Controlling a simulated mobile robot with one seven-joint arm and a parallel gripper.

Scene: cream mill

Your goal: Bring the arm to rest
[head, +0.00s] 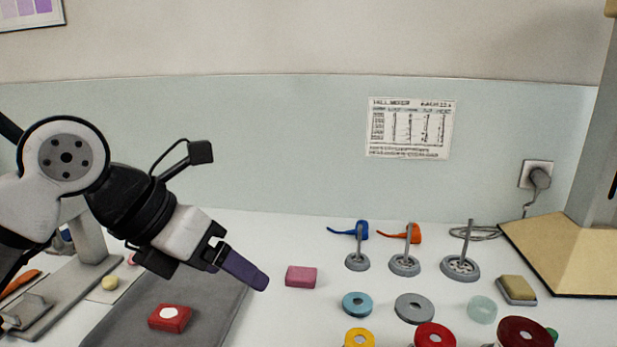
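My arm reaches in from the left side of the head view. My gripper (258,280) points down and to the right, above the right edge of the dark grey mat (215,318). Its dark purple fingers are seen side-on and overlap, so the gap between them is hidden. No object shows at the fingertips. My gripper appears apart from the pink block (301,277) to its right and the red block with a white spot (170,318) below it.
Several upright rods on round bases, one of them the left stand (357,262), stand at the back. Coloured rings, such as the blue ring (357,304), lie in front. A wall socket (536,174) and beige-based machine (580,250) are at the right.

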